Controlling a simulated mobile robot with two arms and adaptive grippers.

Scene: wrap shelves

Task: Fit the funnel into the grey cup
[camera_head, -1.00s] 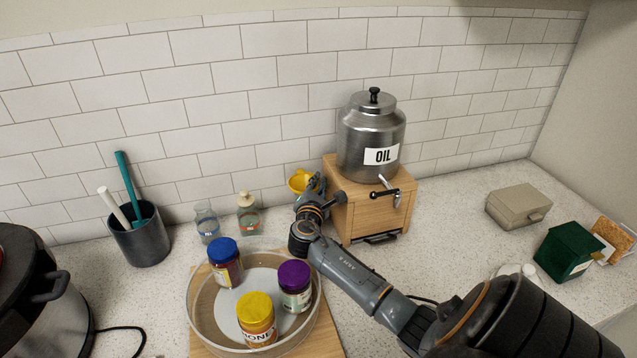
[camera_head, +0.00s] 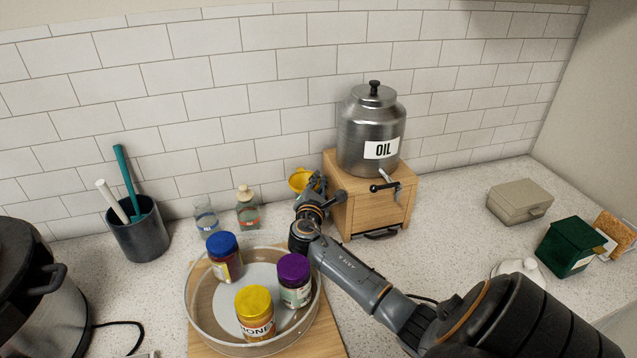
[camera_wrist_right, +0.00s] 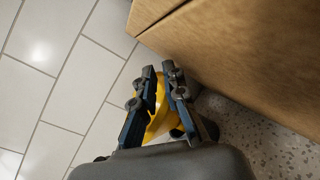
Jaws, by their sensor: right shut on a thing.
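The yellow funnel (camera_head: 300,181) is at the back of the counter, just left of the wooden stand. My right gripper (camera_head: 317,186) is shut on it; the gripper hides part of it. In the right wrist view the funnel (camera_wrist_right: 157,120) shows between and behind the two dark fingers (camera_wrist_right: 160,74). I cannot tell whether it touches the counter. A dark grey cup (camera_head: 140,240) stands at the left with a teal and a white utensil in it. No other grey cup shows. My left gripper is out of view.
The wooden stand (camera_head: 367,205) carrying the steel oil container (camera_head: 370,125) is close right of my gripper. Two small bottles, one corked (camera_head: 248,211), stand left of it. A round tray (camera_head: 197,312) with three jars is in front.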

